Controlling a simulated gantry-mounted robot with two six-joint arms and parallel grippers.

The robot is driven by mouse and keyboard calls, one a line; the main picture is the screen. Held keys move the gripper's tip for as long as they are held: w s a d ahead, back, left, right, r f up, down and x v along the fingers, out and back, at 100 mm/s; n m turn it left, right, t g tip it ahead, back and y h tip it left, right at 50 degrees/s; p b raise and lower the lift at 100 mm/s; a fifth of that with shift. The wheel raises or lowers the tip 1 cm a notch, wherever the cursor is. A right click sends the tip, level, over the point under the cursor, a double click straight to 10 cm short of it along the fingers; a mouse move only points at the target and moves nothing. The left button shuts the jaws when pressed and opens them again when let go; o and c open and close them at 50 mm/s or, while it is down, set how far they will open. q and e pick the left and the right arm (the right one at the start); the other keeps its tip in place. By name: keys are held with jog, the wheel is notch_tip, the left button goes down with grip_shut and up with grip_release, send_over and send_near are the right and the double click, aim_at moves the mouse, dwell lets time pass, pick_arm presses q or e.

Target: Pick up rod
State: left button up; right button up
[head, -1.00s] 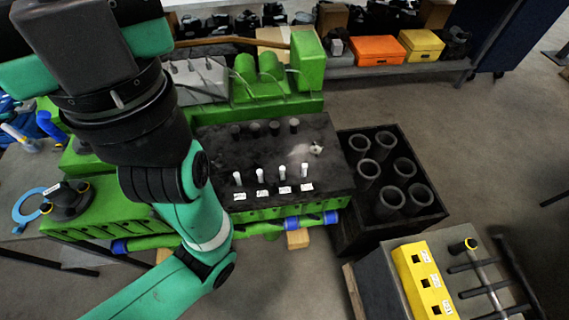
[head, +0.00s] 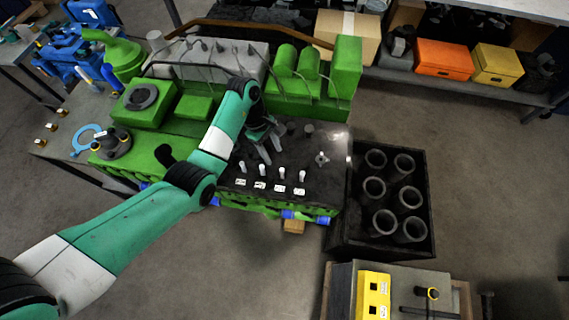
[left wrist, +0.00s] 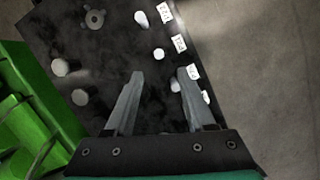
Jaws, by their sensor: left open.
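Several white-topped rods (head: 282,172) stand upright in a row near the front edge of the dark engine block top (head: 327,178). A small white label lies by each; the lettering is too small to read for certain. The rods also show in the left wrist view (left wrist: 159,53). My left gripper (head: 271,152) is over the block, just behind the row, pointing down. In the left wrist view its two fingers (left wrist: 160,74) are apart with nothing between them. One rod is close by the right-hand finger. My right gripper is out of view.
A dark crate (head: 345,235) with several cylinder liners (head: 376,222) stands right of the block. Green engine parts (head: 345,70) rise behind it. A yellow labelled block (head: 373,295) sits on a cart at front right. A shelf holds an orange box (head: 444,60) and a yellow box (head: 497,65).

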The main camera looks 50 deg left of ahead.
aim_at(282, 172)
pick_arm(q)
jog(key=b+x, duration=0.2)
jog(key=x, duration=0.4)
jog(key=shift+w+d, duration=0.1)
jog(key=shift+w+d+f+b, duration=0.1)
jog(key=shift+d+f+b, duration=0.1)
jog(key=shift+f+b, duration=0.15)
jog(key=b+x, duration=0.2)
jog(key=x, duration=0.1)
jog(key=b+x, duration=0.1)
jog(key=x, duration=0.1)
jog(key=shift+s+a, duration=0.25)
jog(key=shift+a, duration=0.05)
jog(key=shift+d+f, duration=0.1)
jog(key=shift+f, duration=0.1)
jog(key=shift+r, duration=0.1)
grip_shut()
